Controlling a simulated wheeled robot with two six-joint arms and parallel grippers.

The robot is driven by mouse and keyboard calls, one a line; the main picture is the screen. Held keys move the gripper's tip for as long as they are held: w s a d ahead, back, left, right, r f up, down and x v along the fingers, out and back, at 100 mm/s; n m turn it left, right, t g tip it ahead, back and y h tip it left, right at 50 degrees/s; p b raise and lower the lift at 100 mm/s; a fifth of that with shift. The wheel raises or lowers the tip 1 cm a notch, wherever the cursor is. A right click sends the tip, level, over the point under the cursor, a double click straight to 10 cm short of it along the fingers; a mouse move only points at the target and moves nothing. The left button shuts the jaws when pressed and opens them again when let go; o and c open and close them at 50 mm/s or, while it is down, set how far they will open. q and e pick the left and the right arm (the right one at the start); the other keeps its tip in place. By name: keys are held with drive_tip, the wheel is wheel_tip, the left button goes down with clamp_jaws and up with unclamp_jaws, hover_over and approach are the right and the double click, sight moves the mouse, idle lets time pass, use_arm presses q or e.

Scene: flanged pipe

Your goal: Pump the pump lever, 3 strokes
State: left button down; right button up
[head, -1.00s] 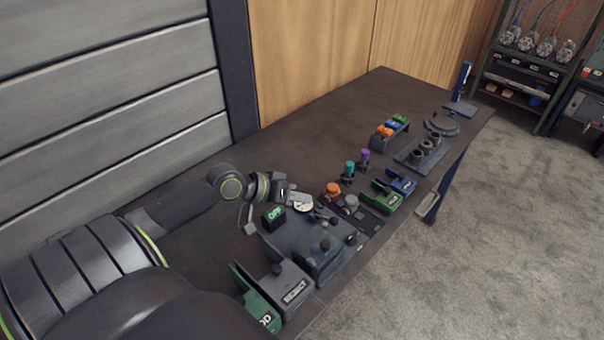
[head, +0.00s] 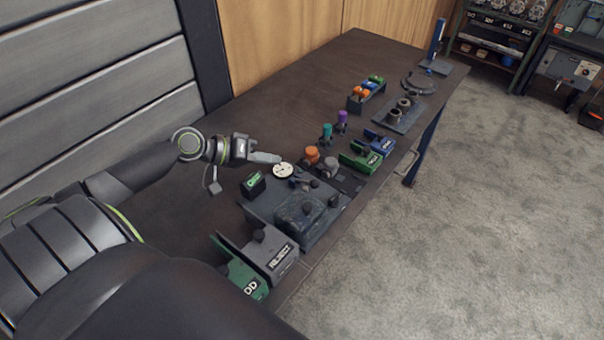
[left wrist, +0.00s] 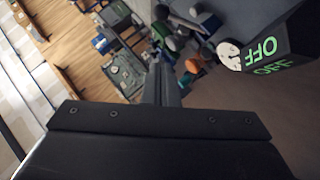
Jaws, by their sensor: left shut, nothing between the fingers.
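A blue upright post (head: 438,38) stands on a dark base plate (head: 434,66) at the far end of the table; it may be the pump lever, but it is too small to be sure. My left gripper (head: 276,158) is shut and empty above the table, well short of that post. It points right, just behind a round white dial (head: 284,170). In the left wrist view its closed fingers (left wrist: 162,85) reach toward the table's small parts, with the dial (left wrist: 229,54) to their right. My right gripper is not in view.
A black box with a green OFF display (head: 253,184) and a dark fixture (head: 304,211) stand near the gripper. Grey REJECT (head: 270,252) and green (head: 243,276) bins are in front. Orange, teal and purple knobs and small bins line the table's right side. The back-left tabletop is clear.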

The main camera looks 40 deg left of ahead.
sight(308, 182)
use_arm(q)
drive_tip(key=shift+w+a+r+n+t+h+b, duration=0.15)
drive_tip(key=shift+a+n+b, duration=0.1)
drive_tip(key=shift+a, duration=0.3)
drive_tip(key=shift+w+a+r+n+t+h+b, duration=0.1)
drive_tip(key=shift+a+n+t+h+b, duration=0.1)
drive_tip(key=shift+a, duration=0.35)
drive_tip(key=shift+w+d, duration=0.1)
drive_tip(key=p+x, duration=0.3)
drive_tip(key=x, duration=0.6)
drive_tip(key=shift+w, duration=0.1)
drive_tip(key=shift+s+d+f+p, duration=0.3)
drive_tip(key=shift+d+f+p, duration=0.2)
drive_tip(key=shift+d, duration=0.1)
drive_tip(key=shift+s+d+f+p, duration=0.3)
drive_tip(key=shift+d+f+p, duration=0.05)
drive_tip(key=shift+d+f, duration=0.2)
drive_tip(key=shift+s+d+f, duration=0.3)
drive_tip(key=shift+s+f, duration=0.05)
drive_tip(key=shift+f, duration=0.1)
